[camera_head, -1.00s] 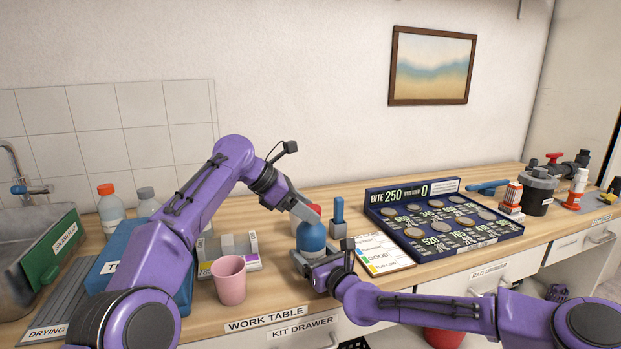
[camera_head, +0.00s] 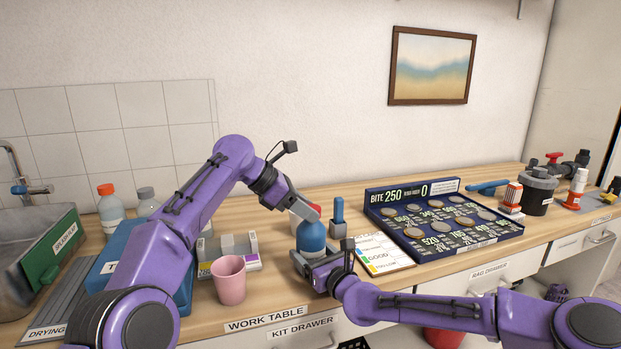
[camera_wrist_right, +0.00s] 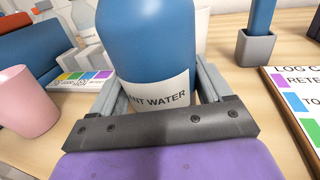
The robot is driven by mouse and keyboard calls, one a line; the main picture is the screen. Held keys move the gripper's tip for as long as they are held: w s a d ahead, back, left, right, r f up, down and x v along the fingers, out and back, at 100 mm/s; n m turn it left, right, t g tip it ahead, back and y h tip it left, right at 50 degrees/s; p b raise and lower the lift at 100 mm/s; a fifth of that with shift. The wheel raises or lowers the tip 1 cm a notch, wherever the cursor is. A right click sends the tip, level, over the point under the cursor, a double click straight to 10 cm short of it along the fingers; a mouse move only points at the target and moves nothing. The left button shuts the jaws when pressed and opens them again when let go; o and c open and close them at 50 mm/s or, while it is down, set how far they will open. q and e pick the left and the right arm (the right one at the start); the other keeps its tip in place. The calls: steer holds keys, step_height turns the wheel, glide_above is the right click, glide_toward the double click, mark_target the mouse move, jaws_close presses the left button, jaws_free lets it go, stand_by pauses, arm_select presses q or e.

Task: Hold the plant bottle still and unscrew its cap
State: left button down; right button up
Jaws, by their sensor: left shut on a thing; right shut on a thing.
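The plant bottle (camera_head: 312,238) is blue with a white label, and stands at the table's front part. In the right wrist view its label (camera_wrist_right: 158,98) partly reads "NT WATER". My right gripper (camera_head: 314,262) is shut on the bottle's lower body, one finger on each side; in the right wrist view its fingers (camera_wrist_right: 155,100) flank the label. The red cap (camera_head: 315,208) shows at the bottle's top, partly hidden by my left gripper (camera_head: 309,213), which comes from upper left and is shut on the cap. I cannot tell whether cap and bottle neck are apart.
A pink cup (camera_head: 229,281) stands left of the bottle, also in the right wrist view (camera_wrist_right: 22,103). A blue tool in a grey holder (camera_head: 338,221) is close on the right. The log card (camera_head: 383,251) and coin tray (camera_head: 443,222) lie further right.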

steer(key=shift+f, duration=0.1)
arm_select(q)
steer(key=c, duration=0.7)
jaws_free()
steer(key=shift+o, duration=0.2)
steer(key=v, duration=1.2)
arm_select(e)
steer(key=o, duration=1.1)
arm_select(q)
steer(key=shift+f, duration=0.1)
arm_select(e)
steer(key=v, duration=1.2)
